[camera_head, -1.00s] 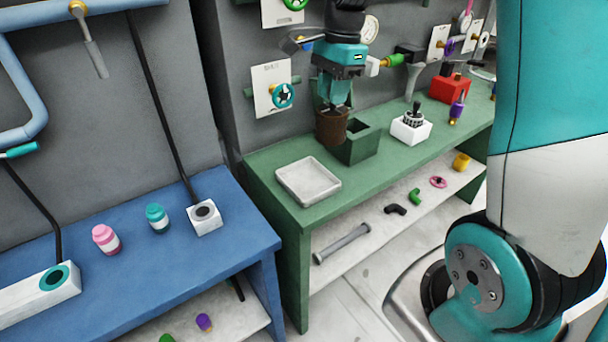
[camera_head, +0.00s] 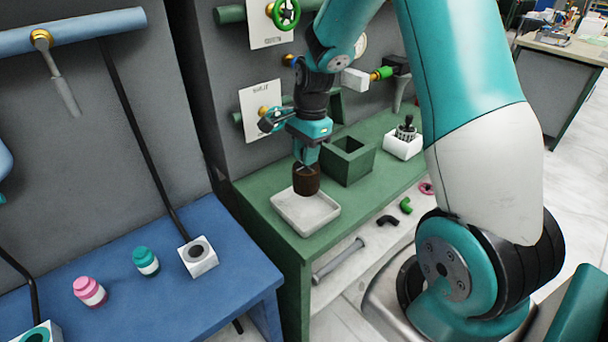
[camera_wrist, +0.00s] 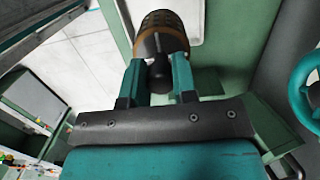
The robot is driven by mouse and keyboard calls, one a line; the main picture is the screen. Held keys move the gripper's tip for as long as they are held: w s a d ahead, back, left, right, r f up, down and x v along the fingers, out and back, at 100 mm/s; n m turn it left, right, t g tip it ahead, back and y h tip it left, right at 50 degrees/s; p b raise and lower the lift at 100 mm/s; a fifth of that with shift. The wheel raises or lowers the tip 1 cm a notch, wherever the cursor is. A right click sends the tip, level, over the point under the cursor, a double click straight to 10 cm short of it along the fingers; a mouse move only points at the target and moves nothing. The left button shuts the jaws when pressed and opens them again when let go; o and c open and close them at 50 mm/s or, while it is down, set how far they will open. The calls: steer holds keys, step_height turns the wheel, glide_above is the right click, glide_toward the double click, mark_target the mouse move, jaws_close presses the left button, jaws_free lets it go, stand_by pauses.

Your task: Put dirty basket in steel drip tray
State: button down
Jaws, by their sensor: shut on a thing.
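The dirty basket (camera_head: 306,181) is a small dark brown cylinder. My gripper (camera_head: 305,156) is shut on its upper part, a dark knob seen in the wrist view (camera_wrist: 159,78). The basket's brown perforated body (camera_wrist: 162,27) shows beyond my fingertips there. The steel drip tray (camera_head: 318,218) is a shallow pale square tray on the green bench. In the head view the basket overlaps the tray's back part. I cannot tell whether it touches the tray or hangs just above it.
A green square holder (camera_head: 348,160) with an open top stands behind and right of the tray. A white block with a black-handled part (camera_head: 404,138) is farther right. A teal valve wheel (camera_wrist: 305,82) is at the right in the wrist view. The blue bench (camera_head: 120,285) is at left.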

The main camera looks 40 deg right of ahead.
mark_target(305, 177)
step_height(305, 177, down, 7)
steer(key=shift+f+p, duration=0.15)
steer(key=shift+p, duration=0.25)
steer(key=shift+f, duration=0.15)
steer(key=c, duration=0.9)
jaws_free()
